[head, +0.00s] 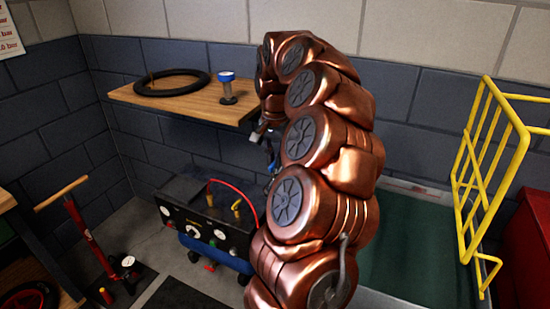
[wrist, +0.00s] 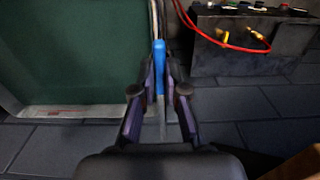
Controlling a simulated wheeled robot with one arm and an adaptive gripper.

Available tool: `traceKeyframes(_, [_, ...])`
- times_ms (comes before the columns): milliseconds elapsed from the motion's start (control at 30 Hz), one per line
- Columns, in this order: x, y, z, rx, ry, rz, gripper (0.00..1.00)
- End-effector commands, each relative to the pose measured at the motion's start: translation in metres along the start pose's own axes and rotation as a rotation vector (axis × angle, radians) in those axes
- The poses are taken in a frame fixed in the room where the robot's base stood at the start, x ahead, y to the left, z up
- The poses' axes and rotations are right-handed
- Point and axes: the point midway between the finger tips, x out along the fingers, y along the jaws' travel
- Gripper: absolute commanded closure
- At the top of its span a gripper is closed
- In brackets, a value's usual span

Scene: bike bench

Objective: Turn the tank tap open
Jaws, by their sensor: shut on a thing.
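My gripper (wrist: 159,78) is shut on the blue bar, with one finger on each side. The green tank (head: 420,250) shows there to the right of my arm. How far the tap is turned cannot be told.
A black gauge panel (head: 205,228) with a red hose stands left of my arm. A wooden shelf (head: 180,98) holds a black tyre (head: 172,82) and a blue-topped object (head: 227,88). A yellow rack (head: 490,170) stands at right. A red floor pump (head: 90,240) stands at left.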

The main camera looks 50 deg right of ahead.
Motion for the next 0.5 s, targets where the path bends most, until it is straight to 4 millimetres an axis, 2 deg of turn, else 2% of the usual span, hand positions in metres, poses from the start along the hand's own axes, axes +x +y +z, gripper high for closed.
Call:
traceKeyframes(267, [0.0002, -0.0003, 0.0001, -0.016, 0.0, -0.001, 1.0])
traceKeyframes(500, [0.0008, -0.0002, 0.0001, -0.118, 0.0, 0.0, 1.0])
